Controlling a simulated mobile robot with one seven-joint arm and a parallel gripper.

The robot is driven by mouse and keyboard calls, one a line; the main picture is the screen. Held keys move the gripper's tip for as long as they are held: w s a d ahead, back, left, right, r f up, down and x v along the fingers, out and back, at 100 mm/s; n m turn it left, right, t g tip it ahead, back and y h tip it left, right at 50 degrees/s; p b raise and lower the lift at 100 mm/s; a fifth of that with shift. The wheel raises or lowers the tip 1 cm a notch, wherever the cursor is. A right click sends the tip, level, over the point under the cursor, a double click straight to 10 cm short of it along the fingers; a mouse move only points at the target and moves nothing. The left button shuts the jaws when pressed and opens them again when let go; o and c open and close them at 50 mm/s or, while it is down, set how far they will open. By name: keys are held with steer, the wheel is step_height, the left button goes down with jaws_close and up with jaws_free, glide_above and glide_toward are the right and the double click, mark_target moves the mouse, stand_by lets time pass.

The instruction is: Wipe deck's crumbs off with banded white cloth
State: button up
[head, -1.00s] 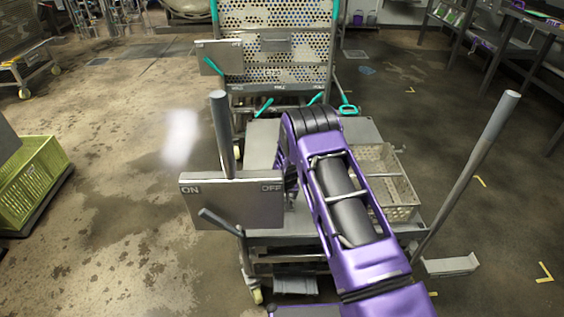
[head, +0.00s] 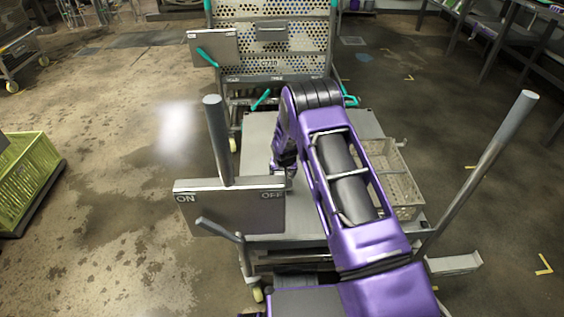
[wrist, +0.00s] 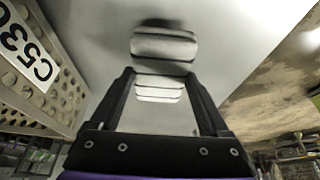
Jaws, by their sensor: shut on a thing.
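The banded white cloth (wrist: 165,46) shows in the wrist view at my fingertips, with a banded part also between the fingers. My gripper (wrist: 160,74) is shut on it, over the smooth grey deck (wrist: 235,35). Whether the cloth touches the deck is hard to tell. I cannot make out any crumbs; my arm covers much of the deck.
A perforated pale crate (head: 402,180) stands on the deck's right side. The ON/OFF panel (head: 230,208) and a grey post (head: 217,140) stand at the near left, another post (head: 485,160) at the right. A perforated rack (head: 275,45) stands behind. A yellow-green crate (head: 22,180) is at far left.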

steer(key=shift+r+p, duration=0.8)
steer(key=shift+r, duration=1.8)
